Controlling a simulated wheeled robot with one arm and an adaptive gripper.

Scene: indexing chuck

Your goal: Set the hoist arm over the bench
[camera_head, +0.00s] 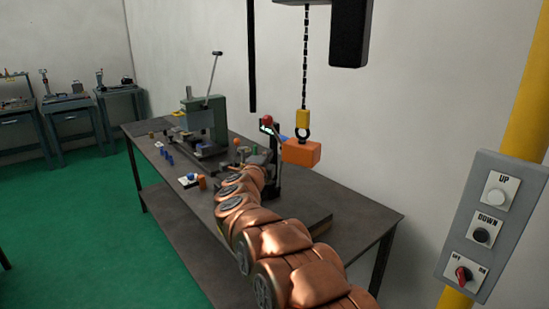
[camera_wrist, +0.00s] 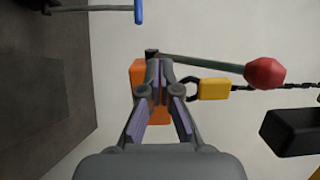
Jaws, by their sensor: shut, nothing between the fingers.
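The hoist's chain (camera_head: 305,60) hangs from a dark piece at the top edge; the rest of the hoist arm is out of view. A yellow hook block (camera_head: 303,118) and an orange block (camera_head: 301,153) hang from the chain, in front of the bench's (camera_head: 345,222) right part in the picture; their depth is unclear. In the wrist view, my gripper (camera_wrist: 160,64) is shut and empty, its fingertips in front of the orange block (camera_wrist: 138,75), with the yellow block (camera_wrist: 214,89) to the right. I cannot tell whether it touches. In the head view my arm mostly hides the gripper.
A red-knobbed lever (camera_head: 267,120) rises beside the orange block; its knob (camera_wrist: 264,73) is close in the wrist view. A green press (camera_head: 203,115) and small parts stand on the bench. A control box (camera_head: 483,222) with UP, DOWN and OFF/ON is on a yellow post (camera_head: 530,105).

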